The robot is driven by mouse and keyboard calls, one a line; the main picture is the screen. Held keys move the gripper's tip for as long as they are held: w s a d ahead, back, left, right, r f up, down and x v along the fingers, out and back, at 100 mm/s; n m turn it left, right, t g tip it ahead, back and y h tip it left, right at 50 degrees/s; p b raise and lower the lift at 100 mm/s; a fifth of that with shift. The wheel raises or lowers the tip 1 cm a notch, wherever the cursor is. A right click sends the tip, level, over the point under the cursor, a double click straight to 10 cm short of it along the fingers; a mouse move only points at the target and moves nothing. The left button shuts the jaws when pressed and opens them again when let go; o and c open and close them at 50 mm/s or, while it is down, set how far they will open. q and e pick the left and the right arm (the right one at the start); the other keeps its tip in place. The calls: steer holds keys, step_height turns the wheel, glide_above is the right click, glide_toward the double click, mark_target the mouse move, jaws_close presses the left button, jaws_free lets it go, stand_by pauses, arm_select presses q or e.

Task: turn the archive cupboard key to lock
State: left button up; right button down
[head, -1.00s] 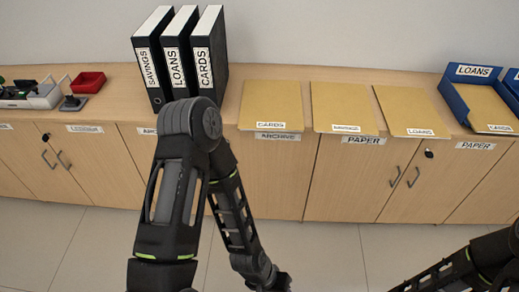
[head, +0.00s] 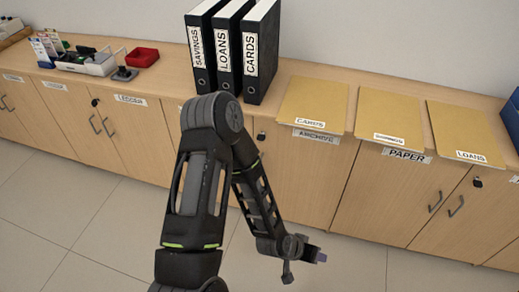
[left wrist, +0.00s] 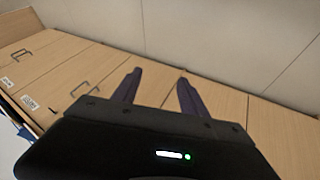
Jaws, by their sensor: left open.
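The archive cupboard (head: 295,185) is a light wood door under the white "ARCHIVE" label (head: 316,136) in the head view. A small dark lock (head: 261,136) sits near its upper left, just right of my left arm. The lock is too small to tell which way a key points, or whether one is in it. My left gripper (head: 318,257) is low in front of the cupboard, apart from the lock and below it. In the left wrist view the left gripper (left wrist: 157,92) has its two fingers apart with nothing between them. My right gripper is not in view.
Black binders (head: 228,52) and tan folders (head: 313,102) stand or lie on the counter top. Another cupboard with a lock (head: 477,182) and handles is at the right, and the ledger cupboard (head: 120,128) is at the left. The tiled floor (head: 90,215) in front is clear.

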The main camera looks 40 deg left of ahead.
arm_select(q)
steer(key=w+a+f+t+y+b, duration=0.1)
steer(key=w+a+f+t+b, duration=0.15)
steer(key=w+a, duration=0.45)
steer(key=n+t+y+b, duration=0.1)
steer(key=t+y+b, duration=0.7)
steer(key=t+b, duration=0.1)
glide_toward(260, 140)
steer(key=w, duration=0.1)
steer(key=shift+w+a+r+p, duration=0.1)
steer(key=shift+w+r+p, duration=0.1)
steer(key=shift+p, duration=0.1)
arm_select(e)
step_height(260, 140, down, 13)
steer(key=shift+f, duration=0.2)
arm_select(q)
steer(key=x, duration=0.7)
steer(key=shift+w+a+f+b, duration=0.15)
steer(key=shift+w+a+b, duration=0.05)
steer(key=shift+w+b, duration=0.15)
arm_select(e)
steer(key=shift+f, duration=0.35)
arm_select(q)
jaws_close()
